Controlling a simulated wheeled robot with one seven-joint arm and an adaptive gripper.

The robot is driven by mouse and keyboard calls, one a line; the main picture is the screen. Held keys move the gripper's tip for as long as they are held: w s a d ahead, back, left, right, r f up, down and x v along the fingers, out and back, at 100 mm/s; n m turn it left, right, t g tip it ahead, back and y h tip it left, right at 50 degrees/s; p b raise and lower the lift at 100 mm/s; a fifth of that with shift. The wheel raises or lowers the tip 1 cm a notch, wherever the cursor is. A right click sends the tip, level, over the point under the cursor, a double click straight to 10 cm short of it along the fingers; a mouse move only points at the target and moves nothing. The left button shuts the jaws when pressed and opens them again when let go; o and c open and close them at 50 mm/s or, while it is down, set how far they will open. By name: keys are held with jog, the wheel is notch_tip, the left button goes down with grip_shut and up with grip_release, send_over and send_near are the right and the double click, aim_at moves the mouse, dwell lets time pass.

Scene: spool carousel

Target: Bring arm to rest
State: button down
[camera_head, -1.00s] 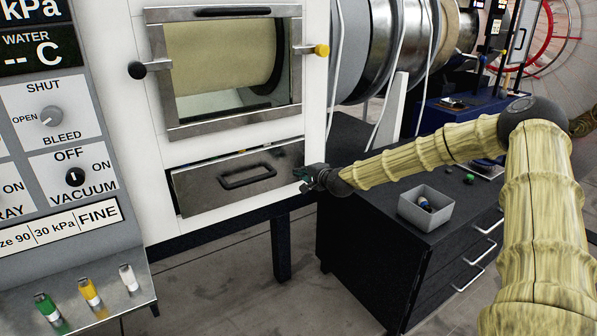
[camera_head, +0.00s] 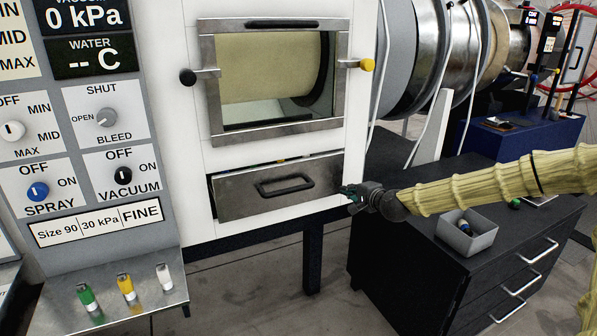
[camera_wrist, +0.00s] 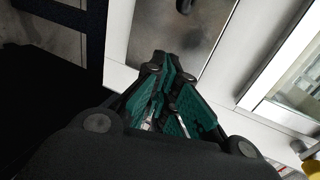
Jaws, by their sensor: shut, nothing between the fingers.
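My arm, in a ribbed yellowish sleeve, reaches in from the right in the head view. My gripper (camera_head: 352,192) is at the right end of the metal drawer front (camera_head: 240,190), close to the white cabinet face. I cannot tell whether it touches. In the wrist view my gripper (camera_wrist: 165,80) shows its green finger pads shut together with nothing between them. Part of the drawer front (camera_wrist: 180,30) shows beyond the fingertips. The drawer stands slightly ajar, with a dark gap at its top and left side.
A window door (camera_head: 275,85) with black and yellow knobs is above the drawer. A control panel (camera_head: 90,110) stands on the left. A black drawer cabinet (camera_head: 420,290) carries a grey bin (camera_head: 467,232) below my arm. Open floor shows under the white cabinet.

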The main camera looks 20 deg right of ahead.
jog(key=s+a+f+n+g+y+p, duration=0.1)
jog(key=s+a+f+n+g, duration=0.3)
jog(key=s+a+f, duration=0.65)
jog(key=s+a+f+n+g+y+p, duration=0.1)
jog(key=s+a+f+n+g, duration=0.25)
jog(key=s+a+f, duration=0.6)
jog(key=s+a+f+n+g+h, duration=0.1)
jog(key=s+f, duration=0.4)
jog(key=s, duration=0.6)
jog(key=s+a+f+n+g, duration=0.3)
jog(key=s+a+f+n, duration=0.1)
jog(key=s, duration=0.7)
jog(key=s+a+f+n+g+h+p, duration=0.1)
jog(key=s+a+f+n+g, duration=0.2)
jog(key=s+f, duration=0.3)
jog(key=s+n, duration=0.1)
jog(key=s, duration=0.4)
jog(key=shift+f+n+h, duration=0.3)
jog(key=shift+f+n, duration=0.05)
jog(key=shift+f, duration=0.05)
